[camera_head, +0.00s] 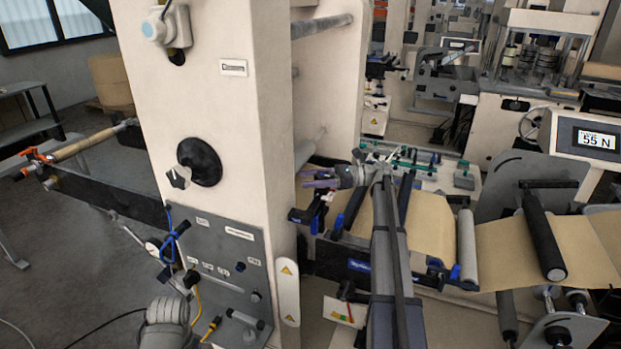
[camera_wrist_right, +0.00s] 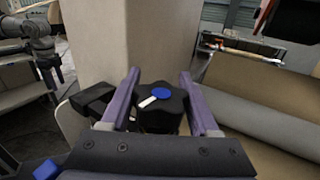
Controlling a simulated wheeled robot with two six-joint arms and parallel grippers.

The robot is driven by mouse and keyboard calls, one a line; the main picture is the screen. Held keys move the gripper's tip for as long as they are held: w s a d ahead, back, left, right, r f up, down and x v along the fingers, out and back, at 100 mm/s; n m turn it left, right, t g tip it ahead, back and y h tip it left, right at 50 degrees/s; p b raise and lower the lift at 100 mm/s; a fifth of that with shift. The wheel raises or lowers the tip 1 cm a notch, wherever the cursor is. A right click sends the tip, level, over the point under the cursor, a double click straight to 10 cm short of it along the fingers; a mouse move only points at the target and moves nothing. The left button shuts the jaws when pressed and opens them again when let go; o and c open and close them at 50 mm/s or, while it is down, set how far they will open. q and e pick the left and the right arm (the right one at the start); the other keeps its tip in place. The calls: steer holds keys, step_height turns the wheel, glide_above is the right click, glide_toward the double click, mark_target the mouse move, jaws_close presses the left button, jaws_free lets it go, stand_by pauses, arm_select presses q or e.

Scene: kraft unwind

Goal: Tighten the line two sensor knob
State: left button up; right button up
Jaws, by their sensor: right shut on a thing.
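A black lobed knob (camera_wrist_right: 172,117) with a blue centre cap and a white pointer mark sits between the two purple fingers of my right gripper (camera_wrist_right: 160,100) in the right wrist view. The gripper is shut on it, one finger on each side. In the head view my right gripper (camera_head: 320,180) reaches left beside the brown web path, just right of the large cream column. The knob is too small and covered to make out there. A rounded grey part, likely of my left arm, shows at the lower left; its fingers cannot be made out.
The cream machine column (camera_head: 215,110) stands close left of my right gripper. It carries a black round dial (camera_head: 199,161) and a grey connector panel (camera_head: 212,265) with cables. Brown web (camera_head: 431,225) and rollers (camera_head: 467,246) lie right. A display (camera_head: 595,139) reads 55 N.

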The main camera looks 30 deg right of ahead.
steer(key=shift+s+f+n+g+y, duration=0.15)
steer(key=shift+n+g, duration=0.25)
steer(key=shift+g, duration=0.3)
steer(key=shift+s+n+g+y, duration=0.15)
steer(key=shift+n+g, duration=0.25)
steer(key=shift+g, duration=0.3)
steer(key=shift+a, duration=0.1)
steer(key=o, duration=1.2)
steer(key=shift+w, duration=0.1)
steer(key=shift+o, duration=0.8)
